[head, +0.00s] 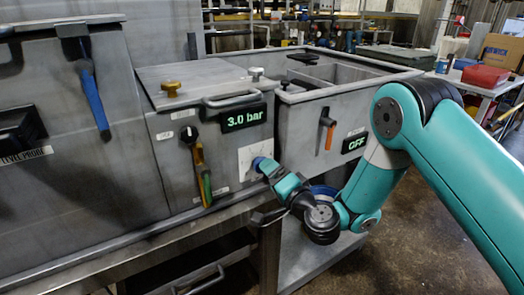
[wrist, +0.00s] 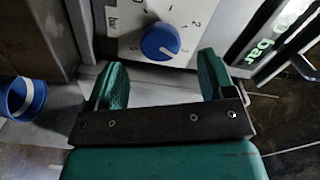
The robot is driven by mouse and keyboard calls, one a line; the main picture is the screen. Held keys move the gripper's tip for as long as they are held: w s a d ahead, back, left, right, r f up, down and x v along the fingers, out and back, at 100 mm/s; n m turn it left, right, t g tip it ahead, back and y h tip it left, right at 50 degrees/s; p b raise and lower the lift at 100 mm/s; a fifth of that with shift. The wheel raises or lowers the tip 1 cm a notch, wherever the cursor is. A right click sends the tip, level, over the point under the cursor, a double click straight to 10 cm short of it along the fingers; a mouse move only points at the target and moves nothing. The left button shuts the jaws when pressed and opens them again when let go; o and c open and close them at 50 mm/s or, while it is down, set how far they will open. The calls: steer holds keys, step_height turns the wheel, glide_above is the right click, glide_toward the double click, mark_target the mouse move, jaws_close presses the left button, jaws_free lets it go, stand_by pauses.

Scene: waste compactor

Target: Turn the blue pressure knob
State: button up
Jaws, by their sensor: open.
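The blue pressure knob (wrist: 160,42) sits on a white dial plate (wrist: 130,44) with numbers and a "bar" label. Its white pointer mark points to the lower right in the wrist view. The knob also shows in the head view (head: 257,163), partly covered by my gripper (head: 271,168). In the wrist view my gripper (wrist: 162,76) is open and empty. Its two green fingers lie left and right of the knob's line, with the knob just beyond the fingertips. A display (head: 246,118) above the plate reads 3.0 bar.
An orange-handled lever (head: 327,130) and a display (head: 354,144) reading OFF are on the right panel. A multicoloured lever (head: 201,175) hangs left of the dial, and a blue-handled one (head: 93,97) farther left. A blue round container (wrist: 24,97) stands left in the wrist view.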

mark_target(261, 172)
steer(key=shift+p+x, duration=2.85)
steer(key=shift+p, duration=0.2)
